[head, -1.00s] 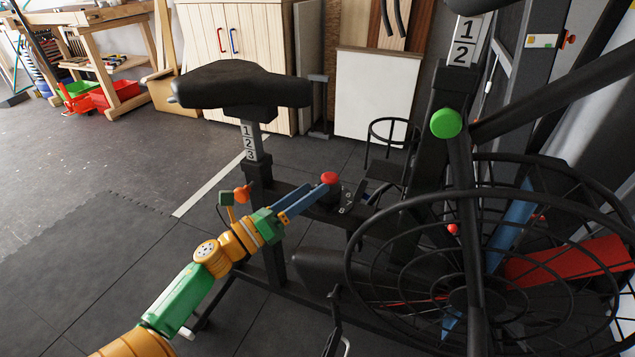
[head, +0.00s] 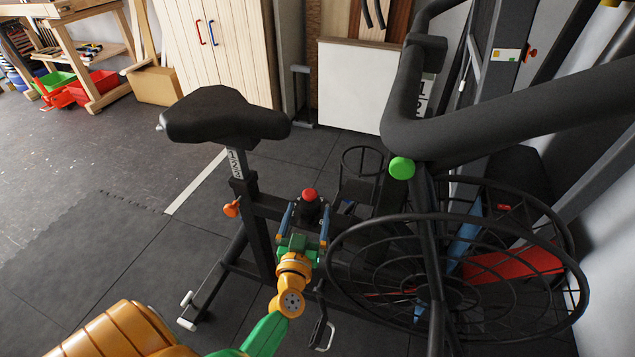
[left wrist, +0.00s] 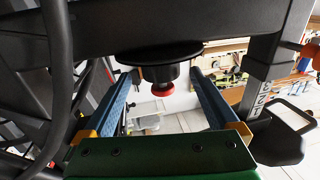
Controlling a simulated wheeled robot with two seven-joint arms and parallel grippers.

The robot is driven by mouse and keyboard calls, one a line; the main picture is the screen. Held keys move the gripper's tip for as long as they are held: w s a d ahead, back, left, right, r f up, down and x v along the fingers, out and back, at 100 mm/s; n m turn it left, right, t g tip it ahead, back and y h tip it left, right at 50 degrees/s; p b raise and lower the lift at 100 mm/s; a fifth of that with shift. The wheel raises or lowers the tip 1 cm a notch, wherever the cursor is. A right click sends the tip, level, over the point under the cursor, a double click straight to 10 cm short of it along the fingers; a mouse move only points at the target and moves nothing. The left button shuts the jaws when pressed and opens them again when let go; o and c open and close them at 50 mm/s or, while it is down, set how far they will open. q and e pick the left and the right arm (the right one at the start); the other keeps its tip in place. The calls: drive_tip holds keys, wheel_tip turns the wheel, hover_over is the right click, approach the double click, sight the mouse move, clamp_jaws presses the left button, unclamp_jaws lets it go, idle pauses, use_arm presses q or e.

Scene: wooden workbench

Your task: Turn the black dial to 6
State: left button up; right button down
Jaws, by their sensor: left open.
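The black dial (head: 311,212) with a red top (head: 309,194) sits on the black frame of an exercise bike, in the middle of the head view. My left gripper (head: 305,221) is open, with its blue fingers on either side of the dial. In the left wrist view, the dial (left wrist: 150,72) and its red end (left wrist: 165,93) show between the two blue fingers (left wrist: 165,82), with gaps visible on both sides. I cannot read the dial's numbers or setting now. My right gripper is not in view.
The bike's saddle (head: 222,115) is left of the dial. An orange knob (head: 231,209) sits on the seat post. The big wire wheel (head: 350,275) and a thick handlebar (head: 500,115) crowd the right side. Open floor (head: 110,235) lies to the left.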

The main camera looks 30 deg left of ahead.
use_arm(q)
drive_tip(key=b+x, duration=0.1)
drive_tip(key=x, duration=0.4)
drive_tip(key=shift+w+a+b, duration=0.2)
drive_tip(key=shift+w+b, duration=0.1)
drive_tip(key=shift+b, duration=0.05)
drive_tip(key=shift+w+a, duration=0.2)
drive_tip(key=shift+w, duration=0.3)
drive_tip(key=shift+s, duration=0.1)
drive_tip(key=c, duration=1.4)
drive_tip(key=shift+o, duration=0.2)
drive_tip(key=shift+h, duration=0.3)
